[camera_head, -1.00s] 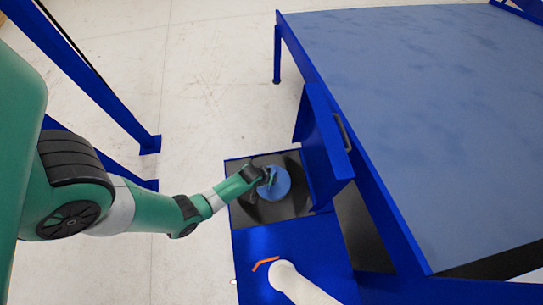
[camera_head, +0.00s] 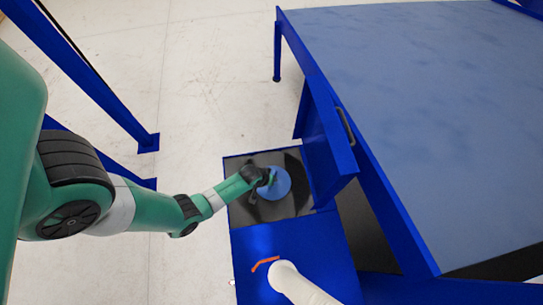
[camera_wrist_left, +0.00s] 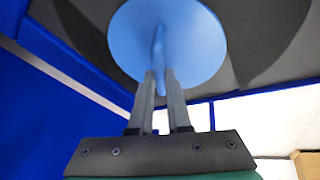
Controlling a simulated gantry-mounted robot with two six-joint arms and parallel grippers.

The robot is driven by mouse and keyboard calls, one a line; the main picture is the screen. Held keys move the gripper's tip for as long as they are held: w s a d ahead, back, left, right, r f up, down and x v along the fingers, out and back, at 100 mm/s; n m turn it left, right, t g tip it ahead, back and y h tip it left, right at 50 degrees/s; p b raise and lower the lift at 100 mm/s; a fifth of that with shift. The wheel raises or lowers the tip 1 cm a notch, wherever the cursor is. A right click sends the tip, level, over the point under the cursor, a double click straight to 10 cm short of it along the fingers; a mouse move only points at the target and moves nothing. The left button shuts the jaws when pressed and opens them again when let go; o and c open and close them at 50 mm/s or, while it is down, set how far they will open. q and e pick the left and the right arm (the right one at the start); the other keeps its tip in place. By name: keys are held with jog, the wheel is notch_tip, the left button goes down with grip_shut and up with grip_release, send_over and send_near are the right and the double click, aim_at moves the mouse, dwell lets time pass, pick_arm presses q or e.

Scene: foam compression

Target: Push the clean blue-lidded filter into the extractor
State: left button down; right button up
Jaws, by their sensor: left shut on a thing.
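The filter's round blue lid (camera_head: 276,184) shows inside the dark recess of the extractor (camera_head: 241,213). In the left wrist view the blue lid (camera_wrist_left: 205,45) faces the camera, with a thin upright blue handle (camera_wrist_left: 158,48) in its middle. My left gripper (camera_head: 268,178) reaches in from the left over the lid. In the left wrist view the two fingers of my left gripper (camera_wrist_left: 160,78) are closed on the handle. The filter body below the lid is hidden. My right gripper is not in view.
An open blue door (camera_head: 326,135) with a handle stands just right of the recess. A large blue table (camera_head: 430,100) fills the right. A blue panel (camera_head: 290,245) with an orange-red handle (camera_head: 264,263) and a white pipe (camera_head: 300,285) lies in front. Pale floor is clear behind.

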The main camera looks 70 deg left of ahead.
pick_arm(q)
jog(key=shift+f+b, duration=0.85)
jog(key=shift+f, duration=0.15)
dwell(1.3)
jog(key=shift+r, duration=0.15)
dwell(0.3)
jog(key=shift+r+p, duration=1.5)
jog(key=shift+p, duration=0.1)
jog(key=shift+f, duration=0.1)
dwell(0.3)
jog(key=shift+f+b, duration=0.55)
jog(key=shift+f+b, duration=0.85)
jog(key=shift+f, duration=0.15)
dwell(1.7)
